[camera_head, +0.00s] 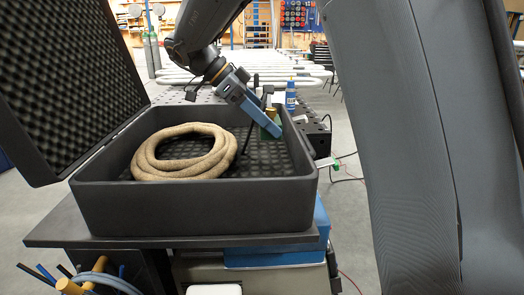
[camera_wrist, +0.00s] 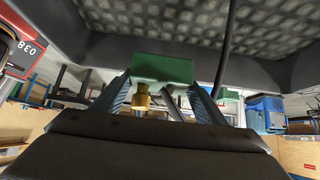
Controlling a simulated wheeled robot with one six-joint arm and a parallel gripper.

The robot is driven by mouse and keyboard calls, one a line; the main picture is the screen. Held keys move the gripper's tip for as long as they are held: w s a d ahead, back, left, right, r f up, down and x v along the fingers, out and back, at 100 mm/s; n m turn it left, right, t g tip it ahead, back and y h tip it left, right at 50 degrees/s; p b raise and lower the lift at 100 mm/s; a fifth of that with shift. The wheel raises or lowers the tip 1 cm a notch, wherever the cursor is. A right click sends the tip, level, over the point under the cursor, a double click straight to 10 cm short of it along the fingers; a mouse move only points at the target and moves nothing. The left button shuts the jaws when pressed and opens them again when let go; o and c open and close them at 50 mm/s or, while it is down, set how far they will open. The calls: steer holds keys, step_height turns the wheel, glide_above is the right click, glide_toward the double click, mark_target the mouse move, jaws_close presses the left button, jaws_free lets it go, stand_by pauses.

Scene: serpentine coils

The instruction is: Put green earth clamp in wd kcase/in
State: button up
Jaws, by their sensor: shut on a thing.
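The black case (camera_head: 190,208) stands open with its foam-lined lid raised at the left. My gripper (camera_head: 268,122) is over the right back part of the case, tilted down. In the wrist view, my gripper (camera_wrist: 160,92) is shut on the green earth clamp (camera_wrist: 162,69), a green block with a brass-coloured stud (camera_wrist: 141,98). In the head view only a small green and brass part of the clamp shows by the fingers. Whether it touches the case floor cannot be told.
A coiled tan hose (camera_head: 150,160) lies in the left half of the case. The right half shows bare foam. A blue bottle (camera_head: 290,98) and a black box (camera_head: 316,135) stand behind the case.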

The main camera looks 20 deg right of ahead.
steer(key=shift+f+p, duration=0.7)
steer(key=shift+f, duration=4.2)
steer(key=shift+f, duration=0.1)
steer(key=o, duration=1.7)
steer(key=shift+a, duration=0.1)
steer(key=shift+o, duration=0.2)
steer(key=b+v, duration=0.2)
steer(key=v, duration=1)
